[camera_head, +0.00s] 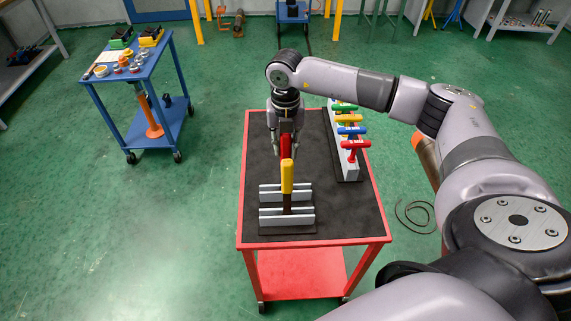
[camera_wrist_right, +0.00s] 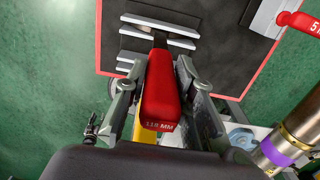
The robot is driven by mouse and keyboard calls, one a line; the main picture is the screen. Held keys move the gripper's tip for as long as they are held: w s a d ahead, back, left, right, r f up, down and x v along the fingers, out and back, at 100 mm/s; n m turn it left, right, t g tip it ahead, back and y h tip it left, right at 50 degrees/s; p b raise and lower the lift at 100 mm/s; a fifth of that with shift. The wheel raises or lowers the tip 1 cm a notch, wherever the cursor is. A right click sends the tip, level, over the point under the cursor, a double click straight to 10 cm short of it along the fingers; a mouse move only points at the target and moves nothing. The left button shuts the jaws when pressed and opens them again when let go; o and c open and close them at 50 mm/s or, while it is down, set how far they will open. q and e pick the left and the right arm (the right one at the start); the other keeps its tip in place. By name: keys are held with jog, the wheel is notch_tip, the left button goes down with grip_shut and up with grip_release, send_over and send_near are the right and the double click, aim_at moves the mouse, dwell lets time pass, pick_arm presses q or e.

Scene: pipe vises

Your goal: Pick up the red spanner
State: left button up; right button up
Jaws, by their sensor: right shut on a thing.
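The red spanner (camera_head: 286,144) is between the fingers of my right gripper (camera_head: 286,148), above the middle of the red table. In the right wrist view its red handle (camera_wrist_right: 162,88), with a size in MM printed on its end, lies between the two closed-in fingers (camera_wrist_right: 160,105). The rest of the spanner is hidden, so I cannot tell whether it touches the rack. My left gripper is not in view.
The red table (camera_head: 350,215) has a dark top. A rack at its right side holds several T-handled tools, the nearest red (camera_head: 355,145). A blue cart (camera_head: 128,72) with small parts stands at the left. Green floor is free between them.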

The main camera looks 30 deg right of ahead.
grip_shut()
jog(key=shift+r, duration=0.1)
jog(key=shift+w+r, duration=0.1)
jog(key=shift+r+b, duration=0.35)
jog(key=shift+r, duration=0.3)
notch_tip(320, 180, up, 11)
jog(key=b, duration=0.3)
jog(key=shift+r, duration=0.1)
notch_tip(320, 180, up, 7)
jog(key=shift+r, duration=0.15)
